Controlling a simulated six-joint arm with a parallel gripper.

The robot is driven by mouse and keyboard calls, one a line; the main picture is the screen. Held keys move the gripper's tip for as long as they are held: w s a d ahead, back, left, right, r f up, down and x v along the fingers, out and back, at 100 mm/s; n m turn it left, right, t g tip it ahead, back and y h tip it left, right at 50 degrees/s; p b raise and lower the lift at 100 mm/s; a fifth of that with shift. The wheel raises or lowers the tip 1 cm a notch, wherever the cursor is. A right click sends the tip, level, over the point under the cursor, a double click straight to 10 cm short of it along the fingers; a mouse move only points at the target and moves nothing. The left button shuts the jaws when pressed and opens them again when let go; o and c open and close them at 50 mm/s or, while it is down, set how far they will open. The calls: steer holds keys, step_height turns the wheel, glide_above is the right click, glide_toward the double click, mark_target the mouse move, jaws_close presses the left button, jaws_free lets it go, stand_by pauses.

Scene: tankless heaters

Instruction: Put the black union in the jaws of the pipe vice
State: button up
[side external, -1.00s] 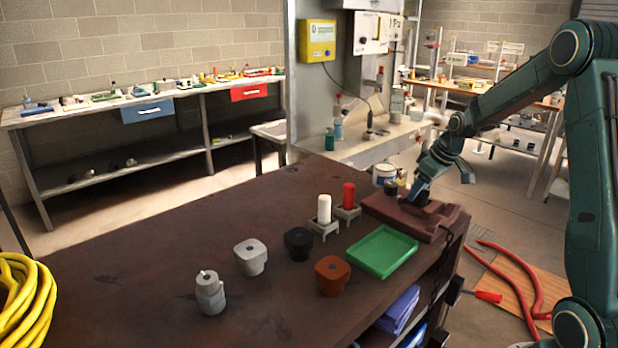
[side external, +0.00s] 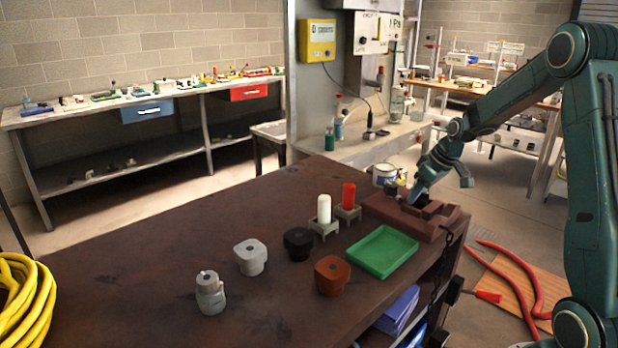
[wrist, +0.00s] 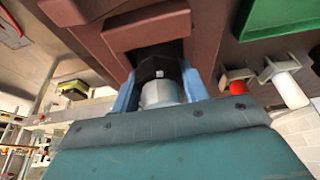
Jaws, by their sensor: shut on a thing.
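The pipe vice (side external: 378,210) is a reddish-brown block at the far right corner of the bench. My gripper (side external: 416,196) is low over it, pointing down. In the wrist view my gripper (wrist: 160,88) has its blue fingers shut on the black union (wrist: 156,70), which has a black faceted collar and a grey end. The union's black end faces into the dark gap between the vice jaws (wrist: 146,30). How deep it sits, and whether it touches the jaws, cannot be told. In the side view my fingers and the vice largely hide it.
A green tray (side external: 382,252) lies in front of the vice. White (side external: 324,209) and red (side external: 348,196) cylinders stand in holders to its left. Black (side external: 298,243), orange-brown (side external: 332,276) and grey (side external: 250,257) fittings stand nearby. The bench's left part is mostly clear.

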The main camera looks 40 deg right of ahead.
steer(key=shift+s+a+f, duration=0.1)
steer(key=shift+s+f, duration=0.05)
steer(key=shift+f, duration=0.75)
stand_by(0.4)
steer(key=o, duration=1.4)
steer(key=shift+a+f, duration=0.1)
steer(key=shift+r, duration=0.2)
steer(key=shift+s+r, duration=0.15)
steer(key=shift+r, duration=0.4)
steer(key=v, duration=1.4)
steer(key=shift+d, duration=0.4)
steer(key=shift+a+r, duration=0.1)
